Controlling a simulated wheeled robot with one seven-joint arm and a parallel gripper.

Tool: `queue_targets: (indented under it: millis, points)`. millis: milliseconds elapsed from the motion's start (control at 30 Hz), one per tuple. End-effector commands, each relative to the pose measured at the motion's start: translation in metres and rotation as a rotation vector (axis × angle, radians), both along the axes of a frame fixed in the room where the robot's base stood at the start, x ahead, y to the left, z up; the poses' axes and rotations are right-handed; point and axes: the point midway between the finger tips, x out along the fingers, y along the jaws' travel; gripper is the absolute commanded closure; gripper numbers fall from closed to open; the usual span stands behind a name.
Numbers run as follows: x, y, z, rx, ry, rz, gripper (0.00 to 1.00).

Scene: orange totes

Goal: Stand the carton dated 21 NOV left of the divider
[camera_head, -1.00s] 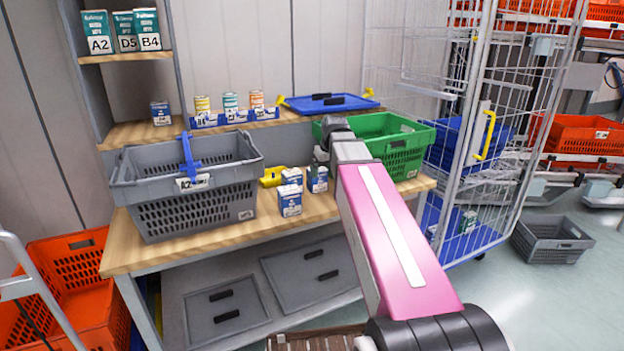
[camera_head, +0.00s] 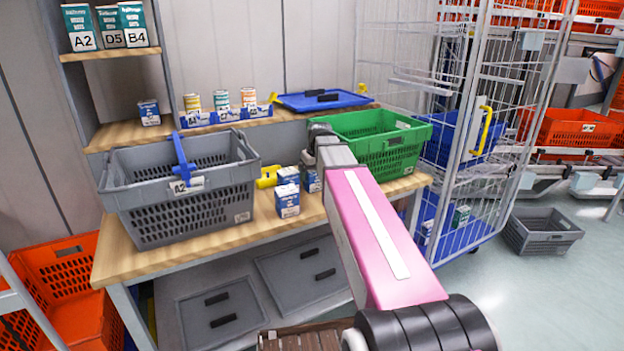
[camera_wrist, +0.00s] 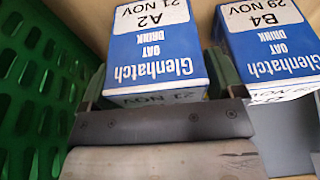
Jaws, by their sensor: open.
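The carton dated 21 NOV (camera_wrist: 155,45), blue and white with A2 on it, fills the middle of the wrist view. My open gripper (camera_wrist: 160,82) has a green finger on each side of it; I cannot tell whether they touch it. In the head view it seems to be the carton (camera_head: 311,180) under my gripper (camera_head: 318,152), partly hidden by it. A grey basket (camera_head: 212,205) labelled A2 stands at the left of the bench. A blue upright piece (camera_head: 182,160) across it looks like the divider; the basket's floor is hidden.
A carton dated 29 NOV (camera_wrist: 268,45) stands close beside the right finger. Another carton (camera_head: 287,203) stands near the bench front. A green crate (camera_head: 375,150) is close on the other side. A yellow object (camera_head: 267,178) lies between basket and cartons.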

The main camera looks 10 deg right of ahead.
Motion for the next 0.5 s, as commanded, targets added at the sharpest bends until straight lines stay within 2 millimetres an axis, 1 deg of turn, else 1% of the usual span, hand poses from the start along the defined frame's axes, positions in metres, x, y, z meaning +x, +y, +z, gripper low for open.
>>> queue_targets:
  millis: [167, 267, 300, 333, 367, 400, 500]
  points:
    - [0.0001, -0.0001, 0.0001, 0.0, -0.001, 0.0, 0.13]
    - [0.0001, -0.0001, 0.0002, 0.0, -0.001, 0.0, 0.42]
    - [0.0001, -0.0001, 0.0001, 0.0, -0.001, 0.0, 0.55]
    - [0.0002, -0.0001, 0.0002, 0.0, -0.001, 0.0, 0.58]
    - [0.0002, -0.0001, 0.0002, 0.0, -0.001, 0.0, 0.58]
    - [0.0002, 0.0, 0.0004, 0.0, -0.001, 0.0, 0.63]
    - [0.0002, 0.0, 0.0005, 0.0, -0.001, 0.0, 0.63]
